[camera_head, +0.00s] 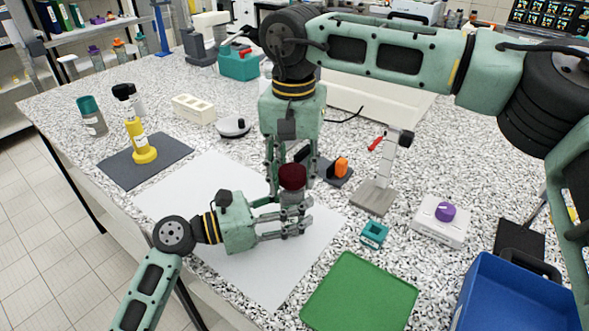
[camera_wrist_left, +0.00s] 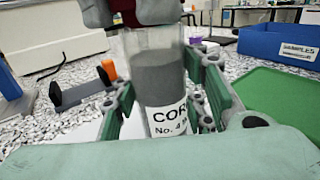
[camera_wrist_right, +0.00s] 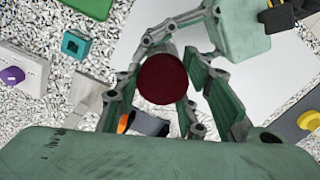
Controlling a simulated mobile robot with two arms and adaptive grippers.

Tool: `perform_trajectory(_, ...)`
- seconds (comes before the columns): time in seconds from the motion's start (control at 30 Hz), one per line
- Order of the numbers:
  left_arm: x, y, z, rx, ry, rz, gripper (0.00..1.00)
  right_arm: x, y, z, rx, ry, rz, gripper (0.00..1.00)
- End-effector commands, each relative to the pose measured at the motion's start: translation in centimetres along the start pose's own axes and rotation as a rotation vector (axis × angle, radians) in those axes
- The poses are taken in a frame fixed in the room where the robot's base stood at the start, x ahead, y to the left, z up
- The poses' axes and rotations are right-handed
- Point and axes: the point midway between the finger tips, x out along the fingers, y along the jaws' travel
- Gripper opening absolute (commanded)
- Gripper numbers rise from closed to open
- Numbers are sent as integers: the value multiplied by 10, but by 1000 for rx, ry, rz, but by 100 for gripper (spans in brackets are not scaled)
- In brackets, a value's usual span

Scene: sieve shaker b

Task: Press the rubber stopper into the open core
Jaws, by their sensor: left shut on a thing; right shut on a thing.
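The core (camera_wrist_left: 162,75) is a clear tube filled with grey material, with a white label. It stands upright between the fingers of my left gripper (camera_head: 290,216), which is shut on it over the white sheet. The dark red rubber stopper (camera_head: 292,176) is at the core's top end. My right gripper (camera_head: 291,172) comes down from above and is shut on the stopper. The right wrist view shows the stopper's round top (camera_wrist_right: 163,79) between the fingers. In the left wrist view, right-gripper fingers partly cover the stopper and the tube's rim, so how deep it sits is hidden.
The white sheet (camera_head: 200,190) is mostly clear around the grippers. A dark holder with an orange part (camera_head: 341,167) and a grey stand (camera_head: 372,196) are close on the right. A teal block (camera_head: 374,235), green tray (camera_head: 360,292) and blue bin (camera_head: 515,295) lie at front right.

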Motion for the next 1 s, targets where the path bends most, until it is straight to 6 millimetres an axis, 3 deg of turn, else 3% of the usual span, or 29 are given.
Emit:
perform_trajectory(0.8, 0, 0, -1, -2, 2, 0, 0, 13, -1, 1, 24, -1, 0, 14)
perform_trajectory(0.83, 0, 0, -1, -2, 2, 0, 0, 13, -1, 1, 24, -1, 0, 38)
perform_trajectory(1.0, 0, 0, -1, -2, 2, 0, 0, 13, -1, 1, 24, 0, 1, 53)
